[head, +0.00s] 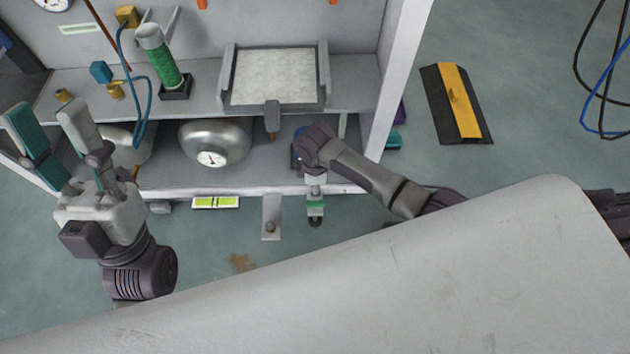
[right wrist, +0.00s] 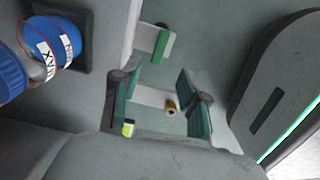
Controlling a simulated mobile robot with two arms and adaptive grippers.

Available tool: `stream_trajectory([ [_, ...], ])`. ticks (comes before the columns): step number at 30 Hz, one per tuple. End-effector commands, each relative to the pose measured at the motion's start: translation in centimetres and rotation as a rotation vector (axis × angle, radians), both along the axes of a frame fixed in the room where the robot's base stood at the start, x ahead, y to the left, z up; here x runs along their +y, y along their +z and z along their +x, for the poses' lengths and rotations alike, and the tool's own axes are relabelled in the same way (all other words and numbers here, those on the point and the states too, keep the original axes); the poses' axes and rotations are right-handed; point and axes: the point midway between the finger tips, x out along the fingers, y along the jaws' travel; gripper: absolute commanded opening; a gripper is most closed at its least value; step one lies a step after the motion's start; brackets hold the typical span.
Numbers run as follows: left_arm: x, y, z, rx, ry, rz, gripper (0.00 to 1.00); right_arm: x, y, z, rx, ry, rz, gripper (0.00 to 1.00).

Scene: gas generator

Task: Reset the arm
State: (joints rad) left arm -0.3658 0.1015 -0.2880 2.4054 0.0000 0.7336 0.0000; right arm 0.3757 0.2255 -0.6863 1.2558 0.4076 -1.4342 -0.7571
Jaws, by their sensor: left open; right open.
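My left gripper (head: 48,118) is at the left in the head view, raised in front of the generator cabinet (head: 330,192). Its two teal-lined fingers are spread and nothing is between them. My right arm (head: 385,182) comes in from the right and its wrist end is at the cabinet's lower right opening. The right fingers cannot be made out in the head view. In the right wrist view, my right gripper (right wrist: 156,88) is open, its teal pads apart. A bracket with a small brass-coloured bolt (right wrist: 171,107) shows beyond the fingers; I see nothing held.
A blue labelled cylinder (right wrist: 60,45) is beside the right gripper. The cabinet holds a silver tank with a gauge (head: 213,143), a green cylinder (head: 160,58) and a framed panel (head: 273,77). A yellow-black ramp (head: 457,103) lies right. Cables (head: 603,100) hang at the far right.

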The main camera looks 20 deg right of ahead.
Motion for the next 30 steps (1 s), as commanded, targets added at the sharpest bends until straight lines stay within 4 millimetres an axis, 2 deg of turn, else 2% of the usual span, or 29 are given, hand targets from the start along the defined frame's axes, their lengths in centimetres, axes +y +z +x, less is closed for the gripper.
stream_trajectory([
  [3, 0.0, 0.0, 0.0, 0.000, 0.000, 0.000, 0.44, 0.0, 1.4, 0.0, -0.001, 0.000, 0.002, 0.44],
  [7, 0.0, 0.0, 0.0, -0.001, 0.000, 0.000, 0.44, 0.0, 2.0, 0.0, 0.000, 0.000, 0.001, 0.44],
  [24, 0.0, 0.0, 0.0, -0.001, 0.000, 0.000, 0.44, 0.1, 2.1, -0.1, 0.000, -0.001, 0.002, 0.44],
  [27, 0.0, 0.0, 0.0, 0.000, 0.000, 0.000, 0.44, 0.7, 2.1, -1.0, -0.005, -0.024, 0.021, 0.44],
  [30, 0.0, 0.0, 0.0, 0.000, 0.000, 0.000, 0.44, 2.2, 2.6, -3.6, -0.020, -0.104, 0.073, 0.44],
])
